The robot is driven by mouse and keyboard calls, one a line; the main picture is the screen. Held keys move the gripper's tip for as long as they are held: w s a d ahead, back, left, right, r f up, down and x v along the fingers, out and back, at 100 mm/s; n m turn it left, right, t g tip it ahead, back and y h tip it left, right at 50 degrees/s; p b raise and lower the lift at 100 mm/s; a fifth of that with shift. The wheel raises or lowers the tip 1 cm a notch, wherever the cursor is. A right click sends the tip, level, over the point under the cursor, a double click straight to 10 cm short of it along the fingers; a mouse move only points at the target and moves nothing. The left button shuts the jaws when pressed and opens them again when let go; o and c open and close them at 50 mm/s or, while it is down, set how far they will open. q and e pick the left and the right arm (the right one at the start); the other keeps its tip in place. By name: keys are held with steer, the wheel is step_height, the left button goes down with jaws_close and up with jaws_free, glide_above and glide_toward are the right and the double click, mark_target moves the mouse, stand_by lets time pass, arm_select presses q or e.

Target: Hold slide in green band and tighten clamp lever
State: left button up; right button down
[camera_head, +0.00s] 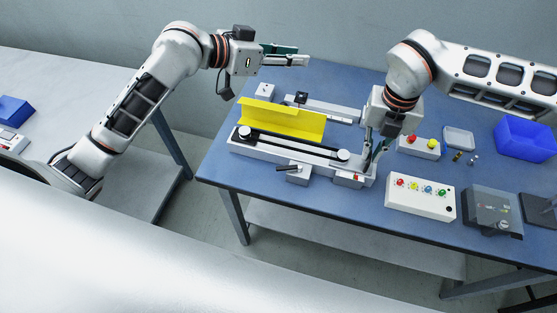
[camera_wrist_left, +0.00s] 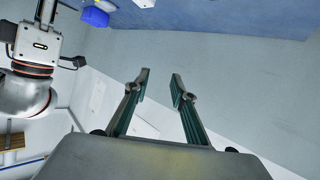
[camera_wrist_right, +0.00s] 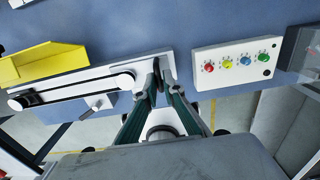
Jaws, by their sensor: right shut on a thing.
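A grey-white slide unit (camera_head: 250,149) with a black belt track and round pulleys lies on the blue table. A small lever with a black end (camera_head: 288,168) sticks out from a block at its front edge; it also shows in the right wrist view (camera_wrist_right: 97,105). My right gripper (camera_head: 374,152) points down at the unit's right end, its fingers shut on a small dark part (camera_wrist_right: 157,64) mostly hidden between the tips. My left gripper (camera_head: 306,61) is open and empty above the table's back left; its fingertips (camera_wrist_left: 160,76) stand apart. I cannot make out a green band.
A yellow angled sheet (camera_head: 285,120) stands along the slide unit. The table's front left is clear.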

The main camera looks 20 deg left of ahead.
arm_select(q)
steer(key=s+d+m+g, duration=0.2)
steer(key=s+d, duration=0.1)
steer(key=m+g+y, duration=0.4)
steer(key=g+y, duration=0.2)
glide_toward(282, 168)
steer(key=shift+h, duration=0.3)
steer(key=x, duration=0.7)
steer(key=shift+w+a+f, duration=0.1)
steer(key=shift+f, duration=0.15)
jaws_close()
